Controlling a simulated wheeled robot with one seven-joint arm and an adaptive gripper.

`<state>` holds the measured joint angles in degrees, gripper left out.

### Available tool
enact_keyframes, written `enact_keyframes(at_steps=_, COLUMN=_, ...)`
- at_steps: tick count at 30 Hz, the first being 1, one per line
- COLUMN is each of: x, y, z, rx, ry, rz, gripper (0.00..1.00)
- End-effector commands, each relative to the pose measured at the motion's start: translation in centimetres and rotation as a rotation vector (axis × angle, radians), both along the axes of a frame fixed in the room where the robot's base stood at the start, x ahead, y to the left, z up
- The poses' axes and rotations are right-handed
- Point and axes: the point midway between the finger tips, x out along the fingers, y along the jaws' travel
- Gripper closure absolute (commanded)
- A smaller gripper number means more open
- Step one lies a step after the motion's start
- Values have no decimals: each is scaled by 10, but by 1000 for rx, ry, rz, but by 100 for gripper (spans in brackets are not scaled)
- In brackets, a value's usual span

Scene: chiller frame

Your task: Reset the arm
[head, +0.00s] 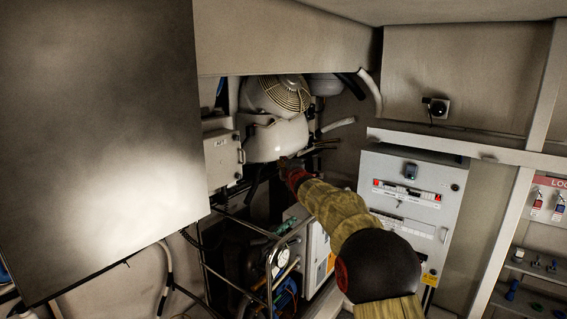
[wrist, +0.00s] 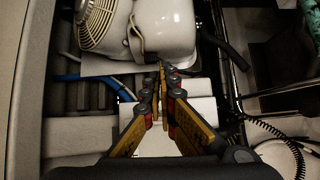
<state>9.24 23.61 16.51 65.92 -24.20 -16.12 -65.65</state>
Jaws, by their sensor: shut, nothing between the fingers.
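My gripper (wrist: 161,70) is shut and empty in the wrist view, its yellow and grey fingers meeting at the tips just in front of the lower edge of a white rounded housing (wrist: 168,28). In the head view my arm, in a tan sleeve, reaches up and left from the lower right, and my gripper (head: 284,162) ends just below the same white housing (head: 278,138). Whether the fingertips touch the housing cannot be told. The fingertips are small and dark in the head view.
A beige fan grille (head: 286,94) tops the housing. A grey box (head: 222,158) is at its left, and a metal frame with a gauge (head: 283,257) lies below. An electrical cabinet (head: 408,210) stands right of my arm.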

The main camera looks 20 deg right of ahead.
Motion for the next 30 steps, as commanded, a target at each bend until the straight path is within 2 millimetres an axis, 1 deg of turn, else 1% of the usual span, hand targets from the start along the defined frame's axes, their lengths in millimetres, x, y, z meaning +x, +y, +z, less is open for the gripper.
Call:
enact_keyframes(at_steps=6, x=-2, y=-4, z=1, rx=21, ry=-2, rz=0, gripper=100)
enact_keyframes(at_steps=8, x=-2, y=-7, z=-4, rx=67, ry=16, rz=-11, gripper=100)
enact_keyframes(at_steps=10, x=-4, y=-15, z=-25, rx=173, ry=75, rz=-50, gripper=100)
enact_keyframes(at_steps=11, x=-7, y=-18, z=-43, rx=223, ry=114, rz=-73, gripper=100)
enact_keyframes(at_steps=12, x=-13, y=-22, z=-67, rx=284, ry=166, rz=-103, gripper=100)
enact_keyframes(at_steps=14, x=-25, y=-27, z=-105, rx=377, ry=248, rz=-155, gripper=100)
enact_keyframes(at_steps=15, x=-37, y=-30, z=-129, rx=441, ry=302, rz=-197, gripper=100)
enact_keyframes(at_steps=17, x=-65, y=-32, z=-158, rx=548, ry=385, rz=-270, gripper=100)
enact_keyframes(at_steps=18, x=-87, y=-31, z=-174, rx=618, ry=436, rz=-322, gripper=100)
enact_keyframes(at_steps=20, x=-123, y=-28, z=-197, rx=715, ry=505, rz=-399, gripper=100)
enact_keyframes(at_steps=21, x=-148, y=-24, z=-209, rx=775, ry=546, rz=-449, gripper=100)
enact_keyframes(at_steps=23, x=-187, y=-16, z=-225, rx=857, ry=601, rz=-521, gripper=100)
enact_keyframes(at_steps=24, x=-213, y=-10, z=-234, rx=907, ry=633, rz=-568, gripper=100)
enact_keyframes(at_steps=26, x=-253, y=0, z=-245, rx=974, ry=676, rz=-635, gripper=100)
enact_keyframes(at_steps=27, x=-279, y=6, z=-252, rx=1017, ry=702, rz=-677, gripper=100)
enact_keyframes(at_steps=29, x=-319, y=16, z=-261, rx=1072, ry=737, rz=-737, gripper=100)
enact_keyframes(at_steps=30, x=-345, y=24, z=-266, rx=1107, ry=758, rz=-775, gripper=100)
